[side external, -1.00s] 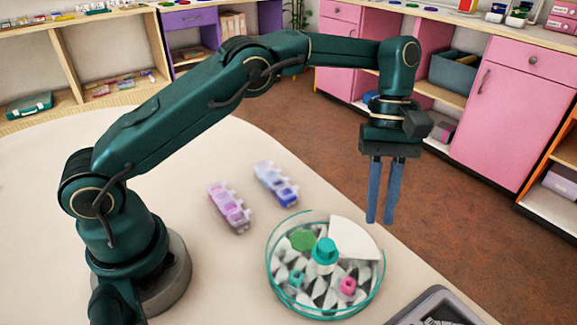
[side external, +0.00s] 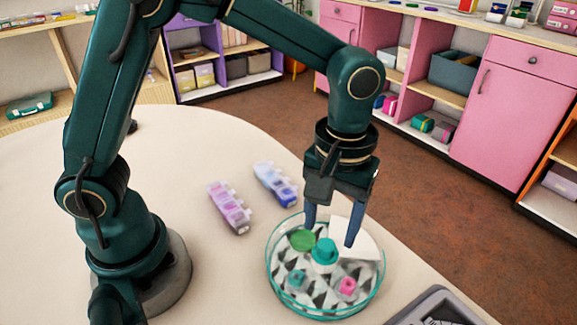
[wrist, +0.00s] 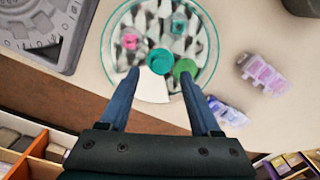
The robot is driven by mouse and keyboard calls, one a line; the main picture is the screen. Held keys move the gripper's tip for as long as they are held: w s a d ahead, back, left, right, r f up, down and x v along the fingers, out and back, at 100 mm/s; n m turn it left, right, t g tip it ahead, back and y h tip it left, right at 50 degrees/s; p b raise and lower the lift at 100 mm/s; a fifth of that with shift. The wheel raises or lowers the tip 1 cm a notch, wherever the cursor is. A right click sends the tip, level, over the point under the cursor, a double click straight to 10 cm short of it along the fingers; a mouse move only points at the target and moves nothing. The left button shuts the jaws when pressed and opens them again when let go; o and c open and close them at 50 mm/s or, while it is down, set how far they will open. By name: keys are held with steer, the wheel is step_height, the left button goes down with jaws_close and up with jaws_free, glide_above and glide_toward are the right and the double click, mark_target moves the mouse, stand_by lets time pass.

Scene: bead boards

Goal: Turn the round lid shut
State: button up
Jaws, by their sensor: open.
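The round clear dish (side external: 270,285) with a teal rim sits on the table; it also shows in the wrist view (wrist: 216,45). A teal knob (side external: 324,252) stands at its centre and shows in the wrist view (wrist: 160,62). A white wedge (side external: 365,243) covers one sector beside the knob. A green disc (side external: 302,239), a pink bead (side external: 347,286) and a teal bead (side external: 297,279) lie over the black-and-white patterned sectors. My gripper (side external: 331,234) is open and points down just above the knob, empty. In the wrist view my fingers (wrist: 157,68) straddle the knob's line.
A purple bead board (side external: 230,207) and a blue one (side external: 275,183) lie behind the dish to the left. A grey tray (side external: 440,298) sits at the front right. The table's right edge runs close by the dish. Pink cabinets (side external: 515,110) stand beyond.

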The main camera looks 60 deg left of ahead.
mark_target(327, 244)
steer(key=shift+f, duration=1.9)
jaws_close()
